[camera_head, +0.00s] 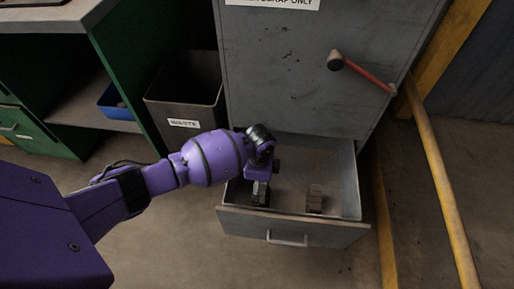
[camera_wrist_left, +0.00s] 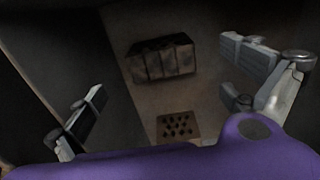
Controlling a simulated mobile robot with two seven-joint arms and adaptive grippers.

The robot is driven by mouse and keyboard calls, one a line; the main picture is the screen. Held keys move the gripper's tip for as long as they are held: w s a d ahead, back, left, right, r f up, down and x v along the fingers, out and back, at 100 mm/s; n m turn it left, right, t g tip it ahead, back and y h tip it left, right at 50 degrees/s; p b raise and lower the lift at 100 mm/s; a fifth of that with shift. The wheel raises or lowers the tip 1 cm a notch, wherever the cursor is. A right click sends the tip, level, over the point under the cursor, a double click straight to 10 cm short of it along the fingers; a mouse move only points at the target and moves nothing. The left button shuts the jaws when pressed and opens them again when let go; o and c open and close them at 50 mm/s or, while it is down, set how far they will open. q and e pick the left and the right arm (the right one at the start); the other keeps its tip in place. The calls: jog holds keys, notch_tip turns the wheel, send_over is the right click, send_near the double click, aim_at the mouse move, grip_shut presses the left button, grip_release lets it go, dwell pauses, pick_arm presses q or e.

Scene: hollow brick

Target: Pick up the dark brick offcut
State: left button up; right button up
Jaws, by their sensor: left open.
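A dark, ridged brick offcut (camera_head: 315,198) lies on the floor of the open drawer (camera_head: 290,226), right of centre. A dark, ridged block, which looks like the same offcut, shows in the left wrist view (camera_wrist_left: 161,59) above centre. My left gripper (camera_head: 260,192) is inside the drawer, left of the offcut and apart from it. In the left wrist view its two fingers (camera_wrist_left: 166,85) are spread wide with nothing held between them. A small tan patch with dark holes (camera_wrist_left: 178,125) shows below the block; I cannot tell if it is flat or a brick's face. My right gripper is not in view.
The grey cabinet (camera_head: 310,75) rises behind the drawer, with a red-handled lever (camera_head: 365,75) on its front. A grey waste bin (camera_head: 185,103) stands to the left, beside a green bench (camera_head: 115,70). A yellow rail (camera_head: 440,175) runs along the right. Floor in front is clear.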

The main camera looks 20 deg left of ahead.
aim_at(262, 190)
pick_arm(q)
jog(key=shift+w+d+f+b, duration=0.1)
jog(key=shift+f+b, duration=0.2)
jog(key=shift+f, duration=0.45)
jog(key=shift+f+b, duration=0.4)
jog(key=shift+f, duration=0.45)
jog(key=f+b, duration=0.1)
jog(key=f, duration=0.2)
jog(key=f+b, duration=0.1)
jog(key=f, duration=0.1)
jog(key=shift+w+d+b, duration=0.15)
jog(key=shift+d+b, duration=0.2)
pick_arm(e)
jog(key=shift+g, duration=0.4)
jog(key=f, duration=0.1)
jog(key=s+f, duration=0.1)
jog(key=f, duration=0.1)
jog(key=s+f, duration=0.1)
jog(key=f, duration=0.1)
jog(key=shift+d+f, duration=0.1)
pick_arm(q)
jog(key=shift+c, duration=0.4)
jog(key=shift+w+r, duration=0.1)
jog(key=c, duration=1.5)
